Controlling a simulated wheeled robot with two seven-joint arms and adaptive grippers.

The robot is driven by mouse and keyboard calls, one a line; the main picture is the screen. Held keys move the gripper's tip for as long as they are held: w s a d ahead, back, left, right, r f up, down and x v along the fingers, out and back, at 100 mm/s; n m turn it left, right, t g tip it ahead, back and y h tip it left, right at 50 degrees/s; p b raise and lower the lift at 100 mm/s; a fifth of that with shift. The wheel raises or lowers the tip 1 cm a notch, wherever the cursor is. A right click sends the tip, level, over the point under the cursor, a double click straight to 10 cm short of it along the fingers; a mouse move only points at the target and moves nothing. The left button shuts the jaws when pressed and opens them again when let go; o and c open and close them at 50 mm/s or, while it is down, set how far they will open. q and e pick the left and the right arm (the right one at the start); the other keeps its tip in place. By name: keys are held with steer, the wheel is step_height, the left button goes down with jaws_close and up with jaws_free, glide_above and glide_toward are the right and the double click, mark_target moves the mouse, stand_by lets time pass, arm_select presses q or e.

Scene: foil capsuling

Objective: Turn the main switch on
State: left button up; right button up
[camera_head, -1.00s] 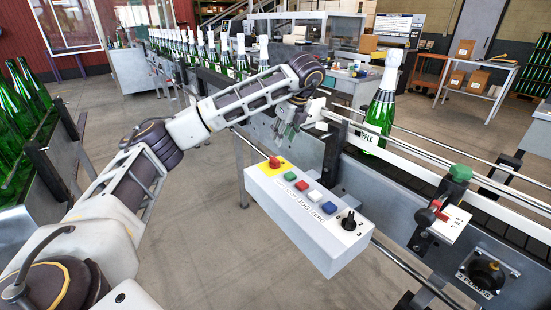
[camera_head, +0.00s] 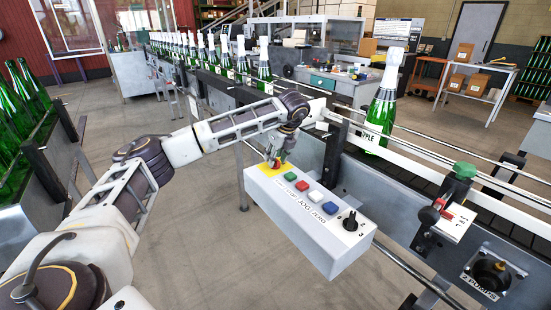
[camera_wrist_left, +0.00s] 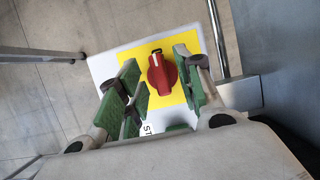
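The main switch appears to be the red rotary knob (camera_wrist_left: 161,75) on a yellow plate (camera_wrist_left: 146,53), at the far left end of the white control box (camera_head: 306,220). In the left wrist view its white mark points up, towards the plate's top edge. My left gripper (camera_head: 277,154) is over the knob, pointing down. Its green-padded fingers are open, one side to the left and one to the right of the knob, with gaps between. In the head view the gripper partly hides the knob. My right gripper is not in view.
Green, red, white and blue buttons (camera_head: 330,208) and a black selector (camera_head: 350,221) sit along the box. Behind it runs a conveyor (camera_head: 405,185) with a foil-topped bottle (camera_head: 383,108). A green-and-red fitting (camera_head: 440,205) stands on the right. Floor left of the box is clear.

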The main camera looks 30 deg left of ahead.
arm_select(q)
steer(key=shift+a+f, duration=0.1)
steer(key=shift+f, duration=0.1)
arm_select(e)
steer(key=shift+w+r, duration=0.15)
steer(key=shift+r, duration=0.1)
arm_select(q)
steer(key=shift+c, duration=0.3)
jaws_close()
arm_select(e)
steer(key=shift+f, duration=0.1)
